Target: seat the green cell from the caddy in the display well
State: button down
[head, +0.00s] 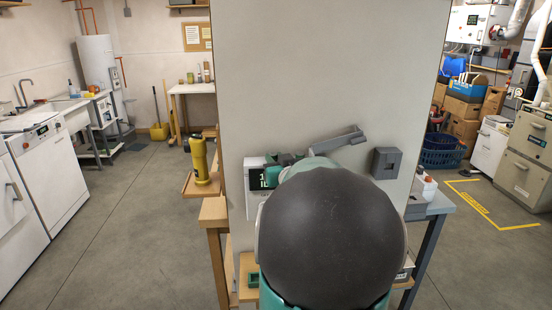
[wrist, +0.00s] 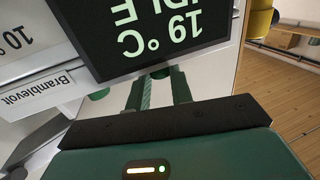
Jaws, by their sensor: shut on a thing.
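The display (head: 259,176) is a white unit with a dark screen on the pale panel. In the wrist view its screen (wrist: 135,35) fills the top, upside down, reading 19 °C and IDLE. My gripper (wrist: 160,84) has its two fingers reaching under the screen's edge, and the fingertips are hidden there. A small green part, likely the green cell (wrist: 161,73), shows between the fingers; most of it is hidden. I cannot tell whether it sits in the well. In the head view my arm covers most of the gripper. I cannot make out the caddy for certain.
A grey lever (head: 337,141) and a grey box (head: 387,163) are on the panel right of the display. A small green holder (head: 253,281) sits low by my arm.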

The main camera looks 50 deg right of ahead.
jog(key=c, duration=1.2)
grip_release()
jog(key=shift+o, duration=0.2)
jog(key=shift+f, duration=0.1)
jog(key=shift+s, duration=0.1)
jog(key=v, duration=0.7)
jog(key=shift+s+a, duration=0.25)
jog(key=shift+s, duration=0.1)
jog(key=shift+w+a, duration=0.1)
